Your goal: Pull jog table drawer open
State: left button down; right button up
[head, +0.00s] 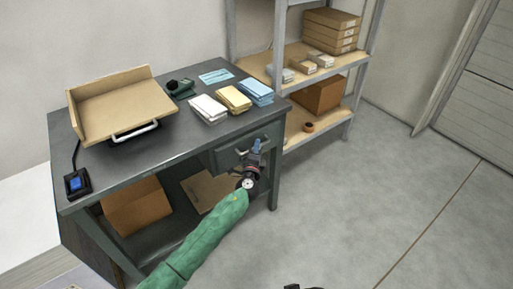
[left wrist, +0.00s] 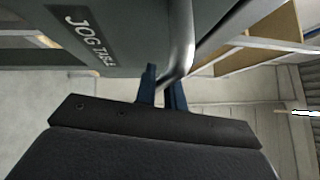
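The jog table (head: 160,150) is a dark grey-green bench in the head view. Its drawer (head: 226,154) sits under the right end of the top. In the left wrist view the drawer front (left wrist: 125,52) bears a "JOG TABLE" label (left wrist: 88,35). The curved metal drawer handle (left wrist: 181,45) runs down between the blue fingers of my left gripper (left wrist: 163,92). The fingers are close together on it. In the head view the left gripper (head: 257,147) is at the drawer front and hides part of the handle. A dark shape (head: 305,287) at the bottom edge may be my right gripper.
On the bench top are a tan tray (head: 125,101), paper stacks (head: 234,98) and a blue-buttoned switch box (head: 77,183). Cardboard boxes (head: 138,207) are underneath. A shelf rack (head: 350,95) stands close behind on the right. The floor (head: 400,190) in front and to the right is clear.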

pick_arm(q)
jog(key=s+d, duration=0.2)
jog(key=s, duration=0.1)
jog(key=shift+s+d+f+b, duration=0.2)
jog(key=shift+b, duration=0.2)
jog(key=s+d+b, duration=0.4)
jog(key=s+d, duration=0.7)
jog(key=s, duration=0.4)
jog(key=shift+s, duration=0.15)
pick_arm(e)
notch_tip(320, 180, down, 18)
jog(key=w+a+t, duration=0.1)
jog(key=a+t, duration=0.1)
jog(key=shift+w, duration=0.4)
pick_arm(q)
jog(key=shift+r, duration=0.1)
pick_arm(e)
jog(key=shift+f, duration=0.1)
pick_arm(q)
jog(key=c, duration=1.5)
grip_release()
